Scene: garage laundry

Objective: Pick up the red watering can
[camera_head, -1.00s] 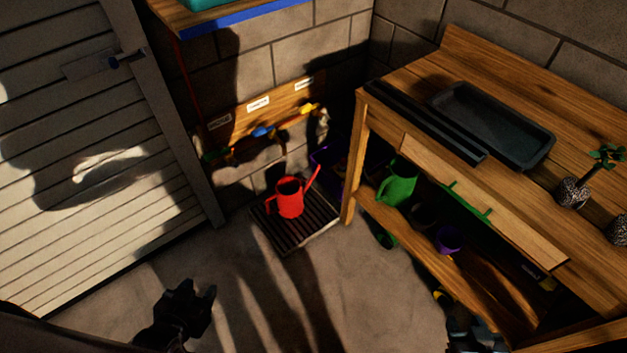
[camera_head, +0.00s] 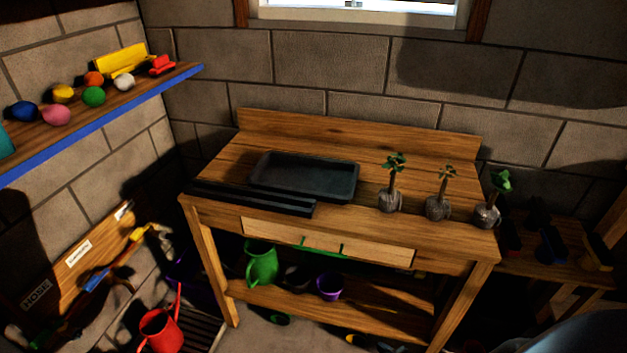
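The red watering can (camera_head: 162,332) stands at the lower left, on or at the edge of a dark slatted tray (camera_head: 203,326) on the floor. Its spout points up beside the workbench's left leg, and its bottom is near the frame's lower edge. A green watering can (camera_head: 262,265) stands on the workbench's lower shelf. Neither of my grippers is in view, and nothing is seen touching the red can.
A wooden workbench (camera_head: 225,170) carries a black tray (camera_head: 304,160) and several small plants. A purple pot (camera_head: 330,286) sits on its lower shelf. A blue-edged wall shelf (camera_head: 120,108) holds coloured items at upper left. Some floor shows below the bench.

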